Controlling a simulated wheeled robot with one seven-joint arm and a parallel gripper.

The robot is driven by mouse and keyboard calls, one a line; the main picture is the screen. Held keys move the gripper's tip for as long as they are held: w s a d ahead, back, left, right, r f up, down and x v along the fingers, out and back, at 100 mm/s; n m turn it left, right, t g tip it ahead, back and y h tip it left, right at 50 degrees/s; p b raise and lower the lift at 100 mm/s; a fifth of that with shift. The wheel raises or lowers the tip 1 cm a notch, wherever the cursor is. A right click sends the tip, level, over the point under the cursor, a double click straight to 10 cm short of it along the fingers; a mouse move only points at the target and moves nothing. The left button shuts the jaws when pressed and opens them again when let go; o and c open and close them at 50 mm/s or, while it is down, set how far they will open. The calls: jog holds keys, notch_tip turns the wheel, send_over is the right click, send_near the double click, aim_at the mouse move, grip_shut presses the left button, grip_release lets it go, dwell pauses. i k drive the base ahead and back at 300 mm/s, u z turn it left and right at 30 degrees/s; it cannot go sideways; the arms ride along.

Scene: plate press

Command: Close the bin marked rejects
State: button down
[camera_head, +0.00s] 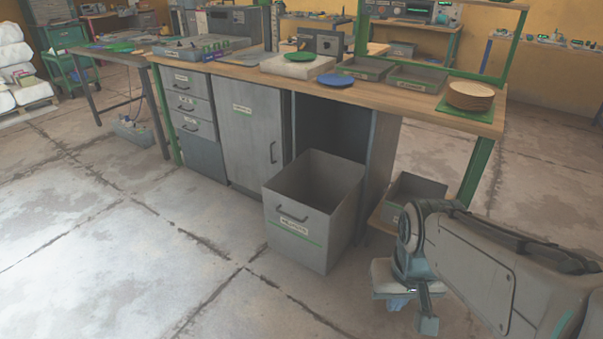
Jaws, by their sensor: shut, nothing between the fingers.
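The rejects bin (310,225) is a tall grey metal drawer-like bin, pulled well out of the workbench. Its front has a dark bar handle (292,214) with a label below it and a green stripe. Its visible inside looks empty, but its bottom is hidden. The dark opening (331,128) behind it is uncovered. My gripper (428,325) is at the lower right, to the right of the bin and apart from it, pointing down. It is shut and holds nothing.
The workbench (440,110) holds a blue plate (336,80), trays and a stack of brown discs (470,96). A low grey box (415,190) stands right of the bin. A grey cabinet door (247,135) is closed at left. The floor in front is clear.

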aim_at(312, 205)
jog(key=z, duration=0.2)
jog(key=i, duration=1.3)
jog(key=u, duration=0.4)
